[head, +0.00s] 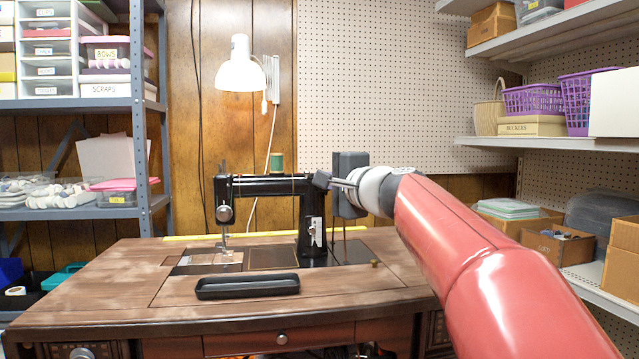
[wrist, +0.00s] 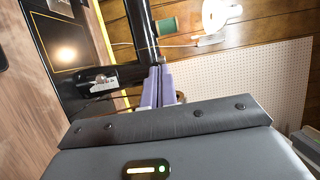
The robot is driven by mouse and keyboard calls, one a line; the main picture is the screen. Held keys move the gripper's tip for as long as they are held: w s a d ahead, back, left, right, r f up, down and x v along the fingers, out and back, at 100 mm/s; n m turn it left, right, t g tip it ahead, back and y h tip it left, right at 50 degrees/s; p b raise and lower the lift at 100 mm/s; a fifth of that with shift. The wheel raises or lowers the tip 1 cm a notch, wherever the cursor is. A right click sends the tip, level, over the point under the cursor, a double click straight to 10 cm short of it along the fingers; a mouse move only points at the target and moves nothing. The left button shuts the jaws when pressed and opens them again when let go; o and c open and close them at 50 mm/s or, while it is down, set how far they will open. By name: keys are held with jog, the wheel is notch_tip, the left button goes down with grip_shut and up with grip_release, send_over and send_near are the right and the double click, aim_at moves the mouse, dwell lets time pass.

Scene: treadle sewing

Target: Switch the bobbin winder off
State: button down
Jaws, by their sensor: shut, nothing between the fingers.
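The black sewing machine (head: 265,187) stands on the wooden treadle table (head: 190,318). Its right end is partly covered by my gripper (head: 334,183). In the wrist view, my gripper (wrist: 158,72) has its two pale fingers together and empty, with the tips close to the machine's black arm (wrist: 139,22). I cannot tell whether they touch it. A small dark block (head: 322,180) shows at the fingertips in the head view; I cannot tell what it belongs to. I cannot make out the bobbin winder clearly; my fingers and gripper body cover that end.
A green thread spool (head: 277,162) stands on top of the machine. A metal plate (head: 316,232) is on its pillar. A black tray (head: 247,286) lies on the table front. A white lamp (head: 240,68) hangs behind. Shelves stand at both sides. The table's left side is clear.

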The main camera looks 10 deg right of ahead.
jog(key=a+v, duration=0.1)
jog(key=v, duration=0.6)
jog(key=shift+s, duration=0.25)
jog(key=shift+a+f, duration=0.1)
jog(key=shift+a, duration=0.1)
